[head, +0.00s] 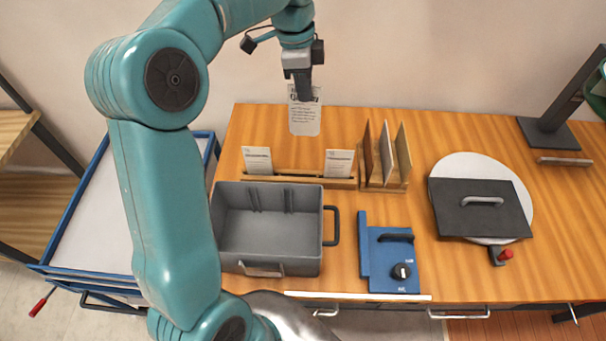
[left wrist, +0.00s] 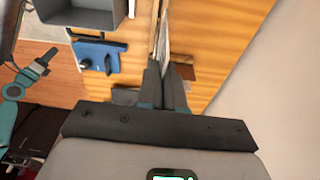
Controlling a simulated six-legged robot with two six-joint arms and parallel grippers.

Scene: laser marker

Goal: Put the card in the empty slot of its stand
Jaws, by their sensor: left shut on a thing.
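A white printed card (head: 305,115) hangs upright in my left gripper (head: 302,88), which is shut on its top edge. In the left wrist view, my left gripper (left wrist: 168,75) points down, with the card (left wrist: 166,40) seen nearly edge-on between its fingers. The card is above the back of the table, behind the wooden card stand (head: 295,179). The stand holds one card (head: 257,160) at its left end and another (head: 339,163) towards its right end; the stretch between them is bare.
A grey open bin (head: 268,272) stands in front of the stand. A wooden rack (head: 386,184) with upright panels is to its right. A blue box with a knob (head: 388,262) and a dark plate with a handle (head: 455,218) lie farther right.

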